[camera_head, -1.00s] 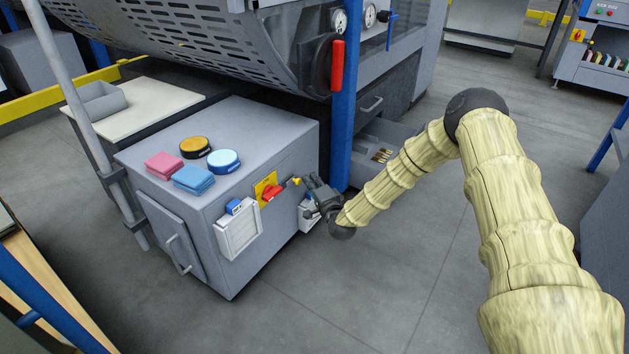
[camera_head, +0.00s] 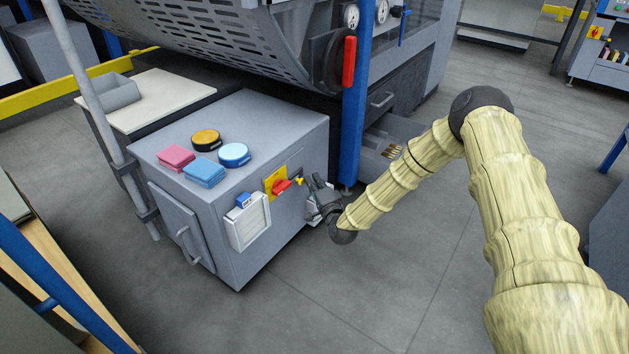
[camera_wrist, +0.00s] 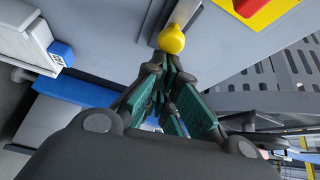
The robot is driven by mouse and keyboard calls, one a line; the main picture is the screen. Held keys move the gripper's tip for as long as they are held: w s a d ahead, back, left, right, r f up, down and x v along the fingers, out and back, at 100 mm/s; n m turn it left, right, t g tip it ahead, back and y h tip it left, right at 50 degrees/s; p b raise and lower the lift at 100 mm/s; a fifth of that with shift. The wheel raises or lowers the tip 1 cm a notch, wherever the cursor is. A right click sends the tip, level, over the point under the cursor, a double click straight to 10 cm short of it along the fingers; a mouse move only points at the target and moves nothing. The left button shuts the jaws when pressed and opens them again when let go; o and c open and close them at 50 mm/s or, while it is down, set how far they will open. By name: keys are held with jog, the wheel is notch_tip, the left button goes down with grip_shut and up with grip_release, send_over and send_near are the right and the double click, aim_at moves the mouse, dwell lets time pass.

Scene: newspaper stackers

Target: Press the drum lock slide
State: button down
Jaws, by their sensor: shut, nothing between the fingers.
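The drum lock slide shows as a small yellow knob (camera_head: 299,181) on the side of the grey cabinet, just right of the red switch. In the wrist view the yellow knob (camera_wrist: 171,39) sits at the lower end of a grey slotted strip. My gripper (camera_head: 316,181) is shut and empty, just right of the knob. In the wrist view its fingertips (camera_wrist: 170,64) are together right below the knob. They look very close to it or touching; I cannot tell which. The fingertips hide a little of the cabinet face behind them.
The red switch on its yellow plate (camera_head: 271,184) and a white box with a blue button (camera_head: 248,222) are left of the knob. A blue post (camera_head: 354,110) stands close behind my gripper. Sponges and round tins lie on the cabinet top (camera_head: 265,125). The floor in front is clear.

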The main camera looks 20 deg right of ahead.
jog(key=s+d+p, duration=0.3)
jog(key=s+d, duration=0.1)
jog(key=s, duration=0.4)
jog(key=shift+d+p, duration=0.3)
jog(key=shift+d, duration=0.05)
jog(key=shift+s, duration=0.1)
dwell(0.3)
jog(key=shift+a, duration=0.1)
